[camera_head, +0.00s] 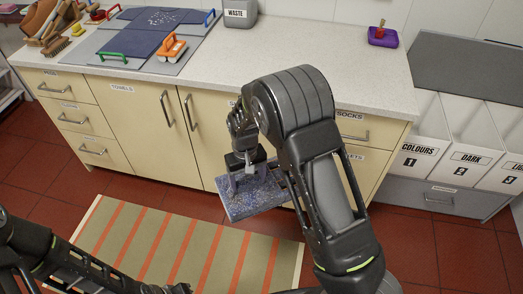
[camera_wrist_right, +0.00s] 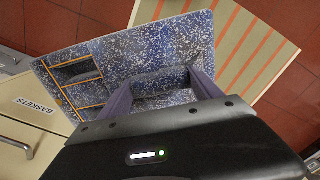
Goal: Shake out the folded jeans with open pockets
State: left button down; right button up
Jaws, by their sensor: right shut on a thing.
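The folded jeans (camera_head: 256,201) look like a flat blue panel speckled with white. My right gripper (camera_head: 243,180) holds them in front of the cabinets, above the floor. In the right wrist view, the jeans (camera_wrist_right: 165,45) show open pockets (camera_wrist_right: 78,75) edged with orange stitching on the left. There my right gripper's fingers (camera_wrist_right: 162,86) are on either side of a raised speckled bar on the panel, and the gripper is shut on it. My left arm enters at the lower left of the head view; its fingertips are not visible.
A striped mat (camera_head: 190,240) lies on the red tiled floor below. The worktop (camera_head: 240,65) carries a grey board (camera_head: 90,52) with dark blue cloth, white specks and coloured-handled pieces, a waste bin (camera_head: 240,12) and a purple tray (camera_head: 382,37). Labelled laundry bins (camera_head: 420,140) stand right.

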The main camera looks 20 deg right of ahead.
jog(key=shift+w+r, duration=0.35)
jog(key=shift+w, duration=0.35)
notch_tip(320, 180, up, 16)
jog(key=s, duration=0.1)
jog(key=f, duration=0.9)
jog(key=shift+s+d+f, duration=0.15)
jog(key=shift+s+f, duration=0.05)
jog(key=shift+f, duration=0.05)
jog(key=f, duration=0.3)
jog(key=w+f, duration=0.1)
jog(key=f, duration=0.2)
jog(key=shift+w+f, duration=0.15)
jog(key=shift+f, duration=0.2)
notch_tip(320, 180, up, 16)
jog(key=shift+s+a+f, duration=0.2)
jog(key=shift+s+f, duration=0.05)
